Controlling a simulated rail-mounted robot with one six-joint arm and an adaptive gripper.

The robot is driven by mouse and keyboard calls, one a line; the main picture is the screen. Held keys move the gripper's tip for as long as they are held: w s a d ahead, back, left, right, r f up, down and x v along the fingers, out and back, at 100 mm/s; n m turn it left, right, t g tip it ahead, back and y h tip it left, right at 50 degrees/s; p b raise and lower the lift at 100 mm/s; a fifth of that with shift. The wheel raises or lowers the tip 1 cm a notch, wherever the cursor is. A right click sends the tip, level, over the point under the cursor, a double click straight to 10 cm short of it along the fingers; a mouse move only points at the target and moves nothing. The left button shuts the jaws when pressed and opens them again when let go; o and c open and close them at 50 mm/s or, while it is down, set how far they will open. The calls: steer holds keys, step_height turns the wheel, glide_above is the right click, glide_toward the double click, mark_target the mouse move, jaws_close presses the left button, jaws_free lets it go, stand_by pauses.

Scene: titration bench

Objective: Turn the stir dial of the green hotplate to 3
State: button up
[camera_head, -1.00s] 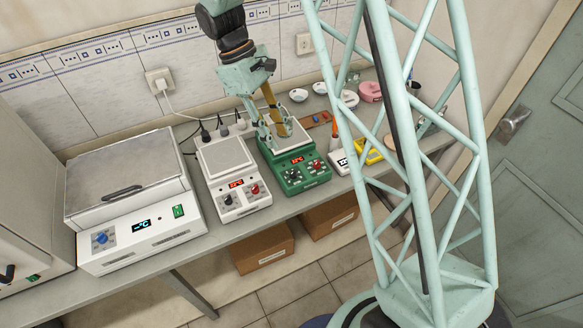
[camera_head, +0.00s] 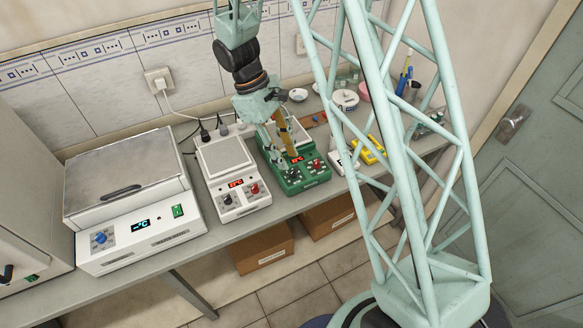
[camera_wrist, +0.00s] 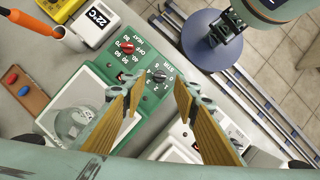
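The green hotplate (camera_head: 310,184) stands on the bench, with a red display, a red heat dial (camera_wrist: 127,47) and a black stir dial (camera_wrist: 160,76). In the wrist view, numbers ring the stir dial; its pointer setting is too small to read surely. My gripper (camera_wrist: 158,86) is open, with one orange-brown finger on each side of the stir dial in the picture. Whether the fingertips touch the dial cannot be told. In the head view, my gripper (camera_head: 284,162) is low over the front of the green hotplate and partly hides its panel and top plate.
A white hotplate (camera_head: 225,157) stands close on the left, with a larger white heating unit (camera_head: 140,232) beyond it. A white meter (camera_wrist: 97,24) and a yellow device (camera_head: 369,151) stand to the right. A brown board with coloured buttons (camera_wrist: 27,92) lies behind.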

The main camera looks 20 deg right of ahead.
mark_target(293, 171)
steer(key=shift+x, duration=2.65)
steer(key=c, duration=0.8)
